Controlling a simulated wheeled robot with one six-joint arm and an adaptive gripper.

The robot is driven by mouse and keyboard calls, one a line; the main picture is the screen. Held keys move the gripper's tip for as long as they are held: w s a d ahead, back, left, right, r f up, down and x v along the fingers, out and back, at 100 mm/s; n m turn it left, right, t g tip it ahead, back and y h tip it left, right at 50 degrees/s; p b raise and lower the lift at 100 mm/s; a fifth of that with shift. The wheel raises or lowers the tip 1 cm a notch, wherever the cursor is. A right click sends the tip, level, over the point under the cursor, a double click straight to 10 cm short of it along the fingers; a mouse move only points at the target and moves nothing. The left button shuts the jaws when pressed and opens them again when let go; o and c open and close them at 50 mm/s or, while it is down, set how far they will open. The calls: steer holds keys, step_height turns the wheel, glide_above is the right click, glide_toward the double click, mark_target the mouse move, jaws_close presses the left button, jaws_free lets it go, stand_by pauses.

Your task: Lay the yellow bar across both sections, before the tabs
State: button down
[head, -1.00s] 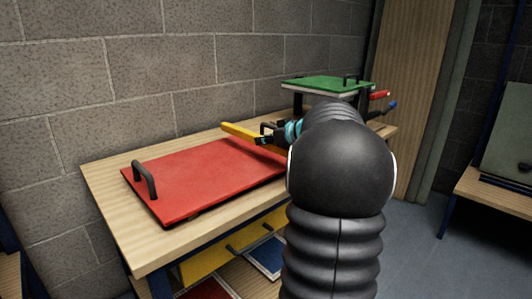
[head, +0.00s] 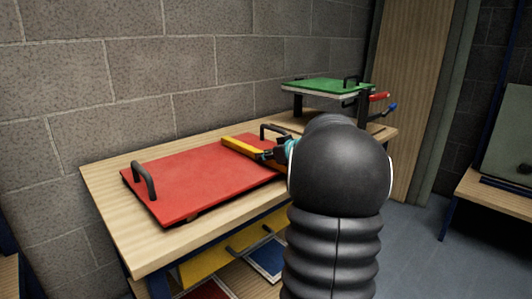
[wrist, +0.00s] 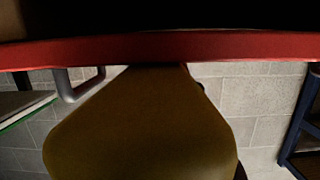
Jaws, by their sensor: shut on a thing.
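The yellow bar (head: 243,147) is at the right end of the red panel (head: 190,180), near the panel's far handle (head: 273,128). My gripper (head: 266,155) is shut on the bar's near end. The bar lies low over the red surface; I cannot tell whether it touches. In the wrist view the bar (wrist: 140,125) fills the middle, up against the red panel's edge (wrist: 220,46). My arm hides the panel's near right corner. I cannot make out separate sections or tabs.
The red panel lies on a wooden table (head: 120,230) against a block wall, with a handle (head: 144,180) at its left. A green panel (head: 325,84) stands raised behind, with red (head: 379,96) and blue (head: 387,109) handles beside it. A yellow panel (head: 210,262) is on the lower shelf.

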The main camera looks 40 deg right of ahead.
steer(key=c, duration=0.9)
jaws_free()
steer(key=shift+r, duration=0.1)
